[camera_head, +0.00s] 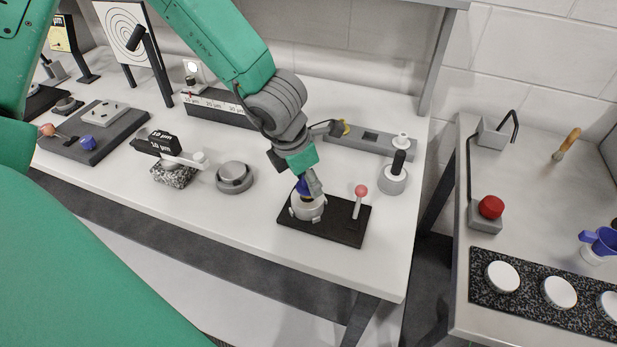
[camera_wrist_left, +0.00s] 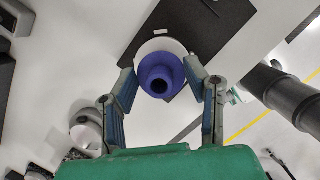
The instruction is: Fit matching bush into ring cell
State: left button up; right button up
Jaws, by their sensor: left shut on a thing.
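My left gripper (camera_head: 309,187) is over the white ring cell (camera_head: 308,209), fingers pointing down. It is shut on a blue bush (camera_head: 302,186), which in the left wrist view (camera_wrist_left: 160,77) is a stepped round piece with a dark central hole between the two fingertips (camera_wrist_left: 160,80). The ring cell also shows behind the bush in that view (camera_wrist_left: 161,44). The bush is at the ring's mouth; I cannot tell how deep it sits. The ring stands on a black base plate (camera_head: 342,232) beside a lever with a pink ball (camera_head: 361,190). My right gripper is not in view.
A dark tray (camera_head: 70,147) at the left holds a blue piece (camera_head: 95,139) and an orange piece (camera_head: 47,130). A round grey part (camera_head: 234,178) stands left of the plate, a grey cylinder with a black handle (camera_head: 393,180) right of it. The bench front is clear.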

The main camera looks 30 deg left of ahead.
aim_at(308, 190)
pick_arm(q)
jog(key=shift+f+b, duration=1.15)
jog(key=shift+f, duration=0.35)
dwell(0.4)
jog(key=o, duration=1.2)
jog(key=shift+o, duration=0.2)
jog(key=shift+r, duration=0.15)
jog(key=shift+a+r, duration=0.1)
jog(key=shift+r, duration=0.15)
jog(key=v, duration=1.1)
jog(key=shift+a, duration=0.1)
